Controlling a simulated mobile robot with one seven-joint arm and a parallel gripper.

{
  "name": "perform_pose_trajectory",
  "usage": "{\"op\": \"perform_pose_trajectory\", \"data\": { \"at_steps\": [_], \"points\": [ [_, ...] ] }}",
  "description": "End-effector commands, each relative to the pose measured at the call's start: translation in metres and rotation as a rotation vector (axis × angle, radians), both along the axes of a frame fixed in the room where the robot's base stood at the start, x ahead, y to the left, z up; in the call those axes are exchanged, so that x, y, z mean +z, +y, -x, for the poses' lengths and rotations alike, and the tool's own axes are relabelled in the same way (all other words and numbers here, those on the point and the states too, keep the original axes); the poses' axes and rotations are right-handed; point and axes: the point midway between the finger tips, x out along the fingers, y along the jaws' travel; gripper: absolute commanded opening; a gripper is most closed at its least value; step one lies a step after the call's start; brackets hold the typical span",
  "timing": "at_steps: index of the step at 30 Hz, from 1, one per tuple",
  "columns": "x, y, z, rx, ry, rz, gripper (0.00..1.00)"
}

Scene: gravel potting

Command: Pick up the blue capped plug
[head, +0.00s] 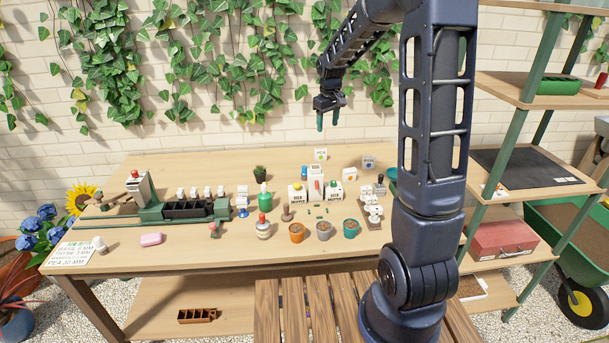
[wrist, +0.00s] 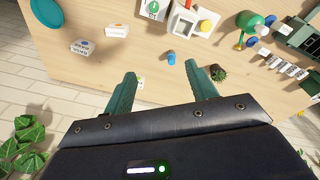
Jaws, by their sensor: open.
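The blue capped plug (head: 305,172) is a small upright cylinder on the table, behind and left of the white block station in the head view. In the wrist view the plug (wrist: 171,58) shows its blue top just past my fingertips, between their two lines but well below them on the table. My gripper (head: 328,120) hangs high above the back of the table with its green fingers pointing down. In the wrist view my gripper (wrist: 161,73) is open, with nothing between the fingers.
A small dark potted plant (head: 260,173) stands left of the plug. The white station (head: 315,184) with a red part is close in front of it. The table's back edge is near the plug.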

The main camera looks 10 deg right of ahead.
Motion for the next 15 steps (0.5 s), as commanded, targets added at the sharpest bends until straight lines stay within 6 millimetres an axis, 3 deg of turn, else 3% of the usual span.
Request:
{"op": "perform_pose_trajectory", "data": {
  "at_steps": [6, 15],
  "points": [
    [-0.052, 0.021, -0.048, 0.078, 0.045, 0.008, 0.57],
    [-0.13, 0.05, -0.1, 0.184, 0.099, 0.014, 0.57]
  ]
}}
